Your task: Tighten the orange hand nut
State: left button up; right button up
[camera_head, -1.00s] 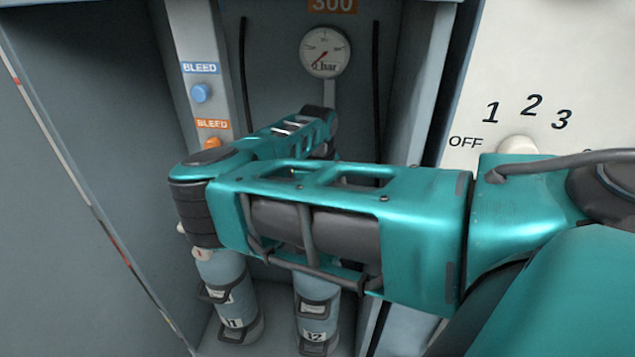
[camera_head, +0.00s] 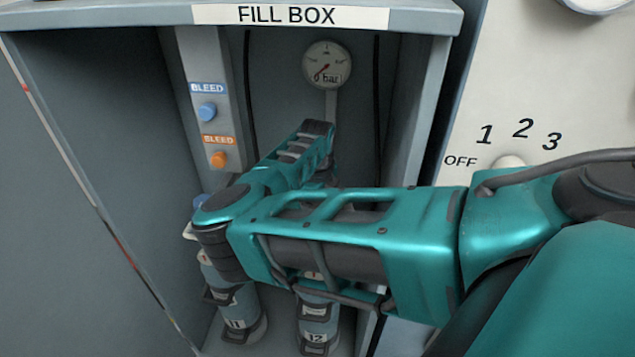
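My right arm (camera_head: 340,240) comes in from the right and reaches into the fill box. Its far end (camera_head: 318,130) bends away toward the back wall, below the gauge. The fingers of my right gripper are hidden behind the arm. I cannot make out the orange hand nut; the area behind the arm is covered. Two bottles stand at the bottom of the box, bottle 11 (camera_head: 238,300) on the left and bottle 12 (camera_head: 316,325) on the right, their tops partly or wholly covered by my arm. My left gripper is not in view.
An orange bleed knob (camera_head: 219,159) sits below a blue bleed knob (camera_head: 207,112) on the left post. A gauge (camera_head: 327,64) marked bar hangs at the back. The box's side walls and top edge (camera_head: 420,18) frame the opening. A dial panel (camera_head: 540,90) stands at right.

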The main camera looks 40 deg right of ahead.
jog(key=n+p, duration=0.1)
jog(key=n, duration=0.2)
jog(key=n+p, duration=0.2)
jog(key=shift+s+a+r+n, duration=0.1)
jog(key=shift+r+n, duration=0.1)
jog(key=shift+n, duration=0.2)
jog(key=n+p, duration=0.1)
jog(key=n, duration=0.2)
jog(key=shift+f+n+p, duration=0.1)
jog(key=shift+n+p, duration=0.2)
jog(key=shift+p, duration=0.05)
jog(key=n, duration=0.2)
jog(key=shift+s+f+n, duration=0.1)
jog(key=shift+n, duration=0.2)
jog(key=n, duration=0.3)
jog(key=shift+n, duration=0.3)
jog(key=n, duration=0.5)
jog(key=shift+s, duration=0.2)
jog(key=shift+n, duration=1.1)
jog(key=shift+w, duration=0.1)
jog(key=o, duration=1)
